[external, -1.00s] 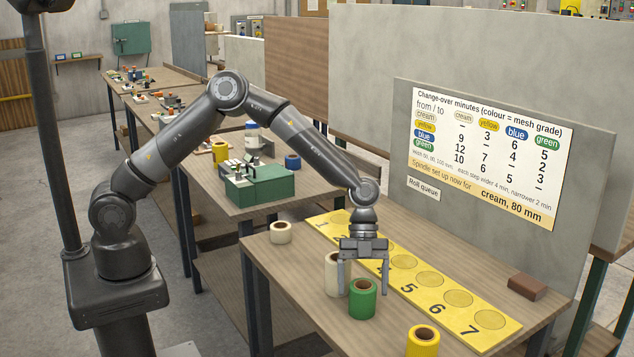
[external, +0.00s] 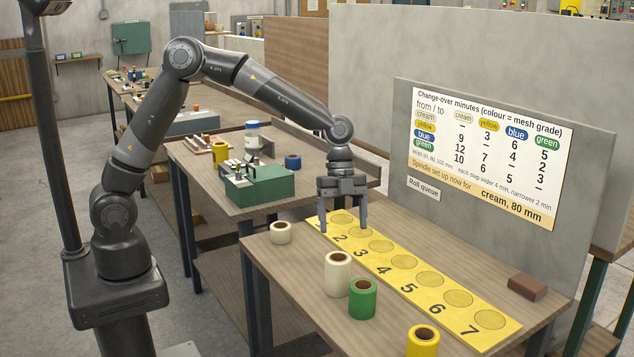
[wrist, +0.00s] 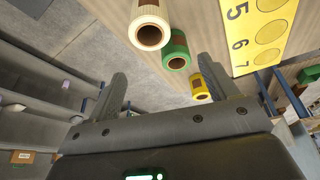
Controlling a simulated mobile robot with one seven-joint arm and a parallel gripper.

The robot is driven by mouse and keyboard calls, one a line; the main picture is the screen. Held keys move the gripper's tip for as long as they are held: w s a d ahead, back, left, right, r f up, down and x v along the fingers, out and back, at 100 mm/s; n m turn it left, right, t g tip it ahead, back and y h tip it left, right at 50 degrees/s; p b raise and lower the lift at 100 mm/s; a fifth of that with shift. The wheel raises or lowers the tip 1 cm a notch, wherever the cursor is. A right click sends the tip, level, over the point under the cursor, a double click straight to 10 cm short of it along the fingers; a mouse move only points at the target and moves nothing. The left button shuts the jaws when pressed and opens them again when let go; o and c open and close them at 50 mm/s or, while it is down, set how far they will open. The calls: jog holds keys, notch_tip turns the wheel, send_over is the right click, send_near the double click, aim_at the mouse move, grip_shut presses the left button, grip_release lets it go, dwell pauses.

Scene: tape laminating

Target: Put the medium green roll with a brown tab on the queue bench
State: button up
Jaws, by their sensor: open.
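A green roll with a brown core (external: 362,299) stands upright on the queue bench (external: 290,283), in front of the yellow numbered strip (external: 416,272). The roll also shows in the wrist view (wrist: 177,44), between a cream roll and a yellow roll. My gripper (external: 343,231) is open and empty, above the strip near numbers 1 and 2, apart from the green roll. In the wrist view its fingers (wrist: 187,95) are spread wide.
A cream roll (external: 338,274) stands close behind the green roll. A smaller cream roll (external: 281,233) is at the far left edge, a yellow roll (external: 423,341) at the near end. A brown block (external: 527,287) lies by the upright board (external: 480,160). The strip's circles look empty.

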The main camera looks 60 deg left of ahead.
jog(key=s+a+r+n+t+y, duration=0.1)
jog(key=s+a+r+n, duration=0.25)
jog(key=a, duration=0.35)
jog(key=s+a+r+n+t+y, duration=0.1)
jog(key=s+a+r+n+t, duration=0.2)
jog(key=a, duration=0.5)
jog(key=s+a+r+n+y, duration=0.1)
jog(key=s+a+r+n, duration=0.2)
jog(key=a+r+n, duration=0.3)
jog(key=s+a+n+t, duration=0.3)
jog(key=s+a+n, duration=0.6)
jog(key=s+a, duration=0.4)
jog(key=shift+s+y, duration=0.4)
jog(key=shift+s, duration=0.2)
